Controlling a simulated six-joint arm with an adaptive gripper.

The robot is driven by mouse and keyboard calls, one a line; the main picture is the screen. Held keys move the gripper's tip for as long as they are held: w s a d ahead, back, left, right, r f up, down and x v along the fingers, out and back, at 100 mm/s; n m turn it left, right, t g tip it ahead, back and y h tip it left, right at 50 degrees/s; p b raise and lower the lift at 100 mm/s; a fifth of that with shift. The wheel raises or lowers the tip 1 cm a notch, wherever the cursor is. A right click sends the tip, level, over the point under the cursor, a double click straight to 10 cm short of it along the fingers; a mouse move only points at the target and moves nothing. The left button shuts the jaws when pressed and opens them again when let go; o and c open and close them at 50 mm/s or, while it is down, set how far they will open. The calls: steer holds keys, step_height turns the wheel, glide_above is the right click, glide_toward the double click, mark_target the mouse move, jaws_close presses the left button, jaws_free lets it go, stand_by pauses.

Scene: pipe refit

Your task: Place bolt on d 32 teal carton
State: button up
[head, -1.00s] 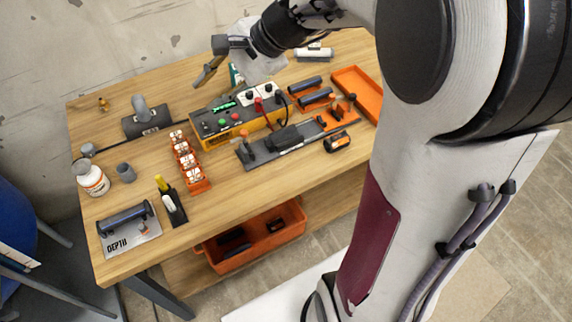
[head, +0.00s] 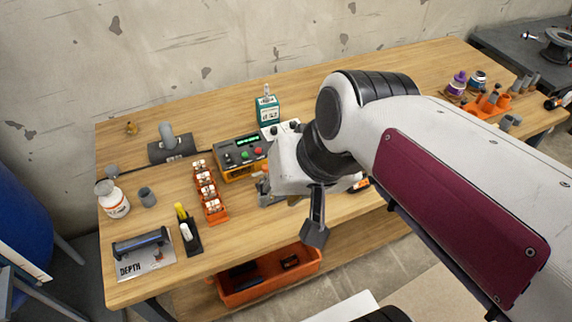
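The teal carton (head: 268,112) stands upright at the back of the wooden bench, with a white label on its front. A small pale upright piece (head: 266,91) stands on its top; it looks like a bolt, but it is too small to be sure. My gripper (head: 314,238) points down over the front part of the bench, well in front and to the right of the carton. Its fingers are seen edge-on and overlap, so I cannot tell their opening. No object shows in them.
A control box (head: 241,156) with coloured buttons stands before the carton. An orange rack (head: 212,198), a white bottle (head: 116,205), a grey cup (head: 148,197) and a depth plate (head: 133,265) sit leftward. My arm hides the bench's middle right. An orange bin (head: 262,288) is below.

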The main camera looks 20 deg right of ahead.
steer(key=shift+s+d+f+n+t+h, duration=0.1)
steer(key=shift+s+d+n+h, duration=0.15)
steer(key=shift+s+d+n, duration=0.3)
steer(key=shift+s+d+f+n+t+h, duration=0.1)
steer(key=shift+s+d+n+h, duration=0.25)
steer(key=shift+s, duration=0.45)
steer(key=shift+s+d+n+t+h, duration=0.1)
steer(key=shift+s+d+n+h, duration=0.1)
steer(key=shift+s+d+n, duration=0.35)
steer(key=shift+s+a, duration=0.1)
steer(key=shift+a, duration=0.05)
